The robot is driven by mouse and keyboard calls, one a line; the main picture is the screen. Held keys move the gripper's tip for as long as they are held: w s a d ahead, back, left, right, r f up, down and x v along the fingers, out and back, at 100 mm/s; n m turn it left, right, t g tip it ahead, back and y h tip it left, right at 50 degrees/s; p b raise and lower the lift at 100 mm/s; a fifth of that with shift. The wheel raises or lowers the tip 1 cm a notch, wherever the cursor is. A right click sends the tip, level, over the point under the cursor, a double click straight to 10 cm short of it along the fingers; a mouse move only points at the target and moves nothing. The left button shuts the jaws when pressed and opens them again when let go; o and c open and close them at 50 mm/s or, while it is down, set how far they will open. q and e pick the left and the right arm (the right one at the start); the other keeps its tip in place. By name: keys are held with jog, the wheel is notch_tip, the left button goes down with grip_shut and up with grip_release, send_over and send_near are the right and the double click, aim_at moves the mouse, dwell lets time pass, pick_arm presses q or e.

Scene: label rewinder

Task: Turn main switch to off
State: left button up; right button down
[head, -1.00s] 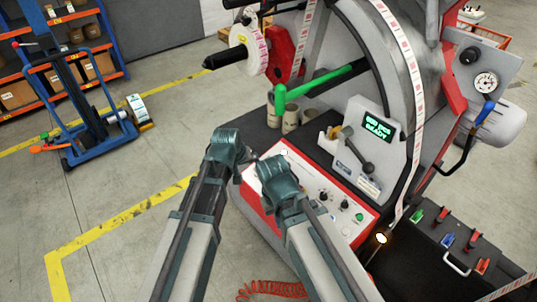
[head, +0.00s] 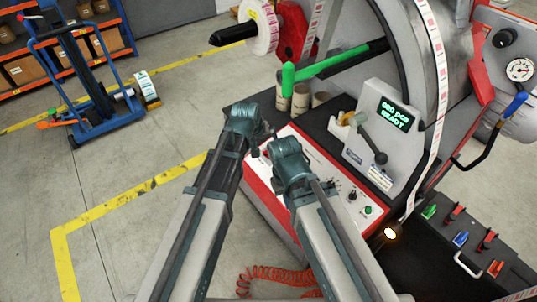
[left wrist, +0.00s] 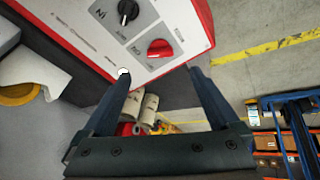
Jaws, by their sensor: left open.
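The red knob (left wrist: 158,48), which looks like the main switch, sits on a grey square of the machine's white control panel (left wrist: 85,22). In the left wrist view my left gripper (left wrist: 158,74) is open and empty. Its fingers are spread with the knob beyond the tips, between them, and apart from it.
A black knob (left wrist: 127,10) is next to the red one. A green button (head: 368,210) and other controls lie further right on the panel. A green-tipped bar (head: 288,78) and cardboard cores (head: 300,98) are behind. A red coiled hose (head: 275,280) lies below.

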aim_at(268, 157)
pick_arm(q)
jog(key=b+x, duration=0.8)
jog(key=x, duration=0.2)
jog(key=shift+f, duration=0.1)
jog(key=c, duration=1.4)
jog(key=n, duration=0.3)
jog(key=n+y+p, duration=0.1)
jog(key=n, duration=0.2)
jog(key=shift+w+d+n+g+y, duration=0.15)
jog(key=shift+n+g+y, duration=0.15)
jog(key=n+g, duration=0.1)
jog(key=n, duration=0.4)
jog(key=shift+d+y, duration=0.1)
jog(key=shift+y, duration=0.3)
jog(key=shift+n, duration=0.3)
